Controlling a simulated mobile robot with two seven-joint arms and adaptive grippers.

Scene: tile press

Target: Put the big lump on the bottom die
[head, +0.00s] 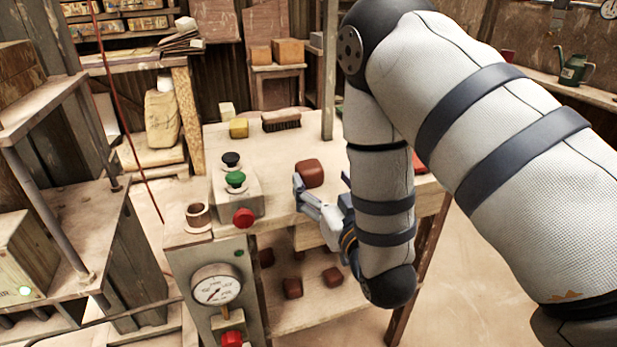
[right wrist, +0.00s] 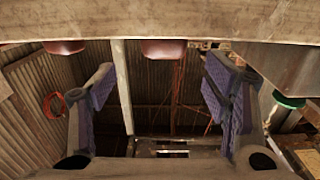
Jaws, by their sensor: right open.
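The big lump (head: 309,173) is a reddish-brown rounded block on the pale wooden table top (head: 280,150). My right gripper (head: 322,191) is open at the near side of it, with one finger close by its left edge. I cannot tell whether they touch. In the right wrist view the fingers of the gripper (right wrist: 160,85) are spread wide with nothing held. A reddish lump (right wrist: 163,48) shows between them at the surface's edge, and another reddish shape (right wrist: 65,46) lies to the left. I cannot make out the bottom die. My left gripper is not in view.
Several smaller lumps (head: 292,288) lie on the lower shelf. A button box (head: 237,196) stands left of the big lump, above a gauge (head: 216,285). A brush (head: 281,120) and a yellow block (head: 239,128) sit farther back. A press-like frame (head: 65,215) stands at left.

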